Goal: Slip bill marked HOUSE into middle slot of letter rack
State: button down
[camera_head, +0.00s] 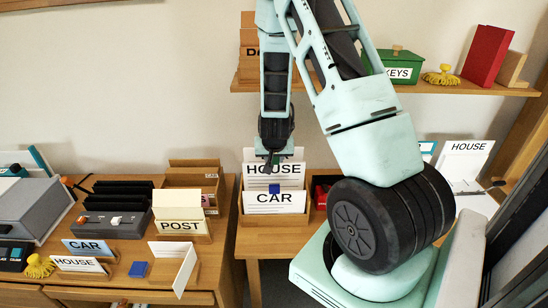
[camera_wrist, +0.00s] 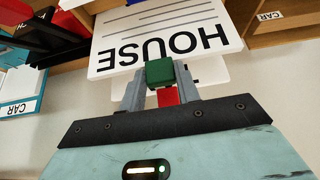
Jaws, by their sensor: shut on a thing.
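The bill marked HOUSE (camera_head: 260,169) stands upright at the wooden letter rack (camera_head: 241,218), behind a white card marked CAR (camera_head: 290,198). My gripper (camera_head: 272,162) reaches down from above. In the wrist view my gripper (camera_wrist: 161,88) is shut at the edge of the HOUSE bill (camera_wrist: 205,38), on a small green block (camera_wrist: 160,72) there. A small red piece (camera_wrist: 168,97) shows between the fingers. The HOUSE bill's lower edge is hidden behind the CAR card, so I cannot tell which slot it is over or how deep it sits.
Another card marked HOUSE (camera_head: 465,157) stands at the right. A shelf (camera_head: 440,88) with a green KEYS box (camera_head: 397,62) runs above, close to my arm.

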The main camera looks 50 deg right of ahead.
jog(key=shift+f+b, duration=0.95)
jog(key=shift+f, duration=0.3)
jog(key=shift+c, duration=2.3)
grip_release()
notch_tip(320, 180, up, 8)
jog(key=p, duration=0.6)
